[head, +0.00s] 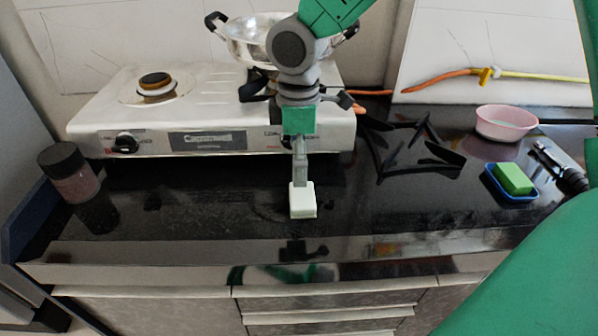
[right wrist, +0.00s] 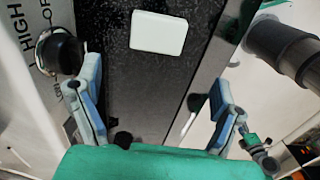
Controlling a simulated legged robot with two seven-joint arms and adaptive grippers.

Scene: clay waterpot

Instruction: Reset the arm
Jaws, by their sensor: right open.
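My right arm comes down from the top middle of the head view, and its gripper (head: 300,165) points down over the counter in front of the stove. In the right wrist view the two blue-grey fingers (right wrist: 158,100) stand wide apart with nothing between them. A white block (head: 302,205) lies on the black counter just below the gripper in the head view. The block also shows in the right wrist view (right wrist: 158,32), beyond the fingertips and clear of them. My left gripper is not in view.
A white gas stove (head: 215,110) carries a steel pan (head: 250,38) behind the arm. A dark-lidded jar (head: 70,172) stands at left. A black rack (head: 410,145), a pink bowl (head: 505,122) and a green sponge (head: 514,178) in a blue dish (head: 491,180) lie at right.

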